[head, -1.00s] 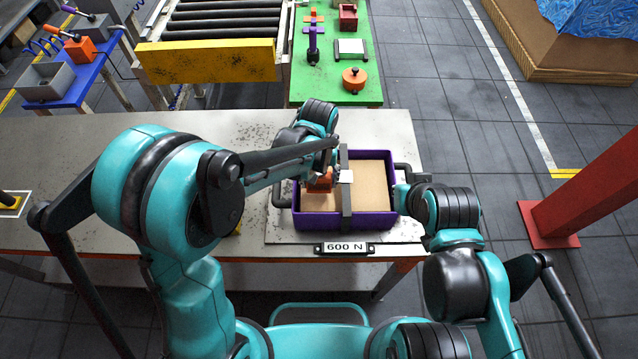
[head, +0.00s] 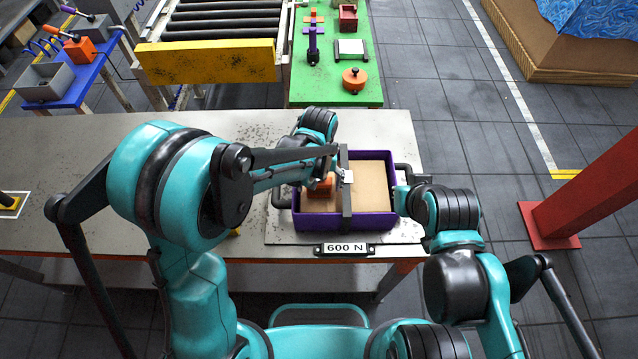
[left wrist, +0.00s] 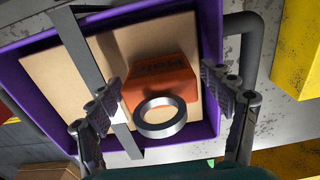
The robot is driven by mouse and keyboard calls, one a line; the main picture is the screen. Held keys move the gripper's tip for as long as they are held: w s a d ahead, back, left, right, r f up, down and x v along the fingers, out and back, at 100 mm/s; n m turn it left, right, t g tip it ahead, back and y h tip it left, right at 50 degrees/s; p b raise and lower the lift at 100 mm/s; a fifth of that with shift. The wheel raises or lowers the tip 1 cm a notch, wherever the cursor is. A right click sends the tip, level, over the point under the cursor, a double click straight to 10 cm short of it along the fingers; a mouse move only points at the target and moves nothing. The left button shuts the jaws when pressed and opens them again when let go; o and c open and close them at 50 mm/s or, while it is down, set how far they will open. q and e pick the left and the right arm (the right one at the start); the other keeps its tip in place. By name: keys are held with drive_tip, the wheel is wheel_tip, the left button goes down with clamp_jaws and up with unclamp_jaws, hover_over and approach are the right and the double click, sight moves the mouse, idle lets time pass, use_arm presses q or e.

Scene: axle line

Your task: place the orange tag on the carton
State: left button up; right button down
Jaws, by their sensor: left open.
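The orange tag (head: 320,187) has a grey ring on its upper part. It lies on the tan carton (head: 372,178) inside the purple tray, left of a dark bar. The left wrist view shows the tag (left wrist: 163,80) flat against the carton (left wrist: 50,75), its ring nearest the camera. My left gripper (left wrist: 160,98) is open, one finger on each side of the tag, with gaps visible between fingers and tag. In the head view it is largely hidden behind my left arm. My right gripper (head: 402,195) is at the tray's right side; its fingers cannot be made out.
The purple tray (head: 345,225) stands on a plate marked 600 N on the grey table (head: 60,150). The dark bar (head: 346,205) crosses over the carton. Dark handles flank the tray. A green table (head: 375,60) with several small items and a roller conveyor (head: 225,25) stand behind.

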use_arm(q)
wheel_tip(320, 180, up, 12)
drive_tip(key=shift+r+p, duration=0.1)
drive_tip(key=shift+p, duration=0.8)
drive_tip(key=s+a+r+t, duration=0.2)
drive_tip(key=s+a, duration=0.3)
drive_tip(key=a, duration=0.4)
drive_tip(key=s+a+r+t, duration=0.3)
drive_tip(key=s+a+t, duration=0.2)
drive_tip(key=a, duration=0.4)
drive_tip(key=shift+s, duration=0.5)
drive_tip(key=shift+s+f, duration=0.1)
